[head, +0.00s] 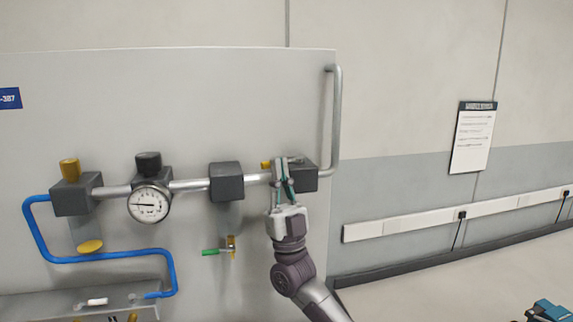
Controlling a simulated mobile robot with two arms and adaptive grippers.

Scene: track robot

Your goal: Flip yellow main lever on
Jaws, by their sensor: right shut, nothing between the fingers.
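A small yellow part, which looks like the end of the yellow main lever (265,165), shows just left of my right gripper's fingers, by the dark valve block (304,179) at the right end of the pipe. The rest of the lever is hidden behind the fingers, so its full angle cannot be told. My right gripper (283,168) points up in front of the pipe and the block's left side. Its fingers are shut with nothing between them. I cannot tell whether they touch the lever. My left gripper is out of view.
The floor at right is mostly clear.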

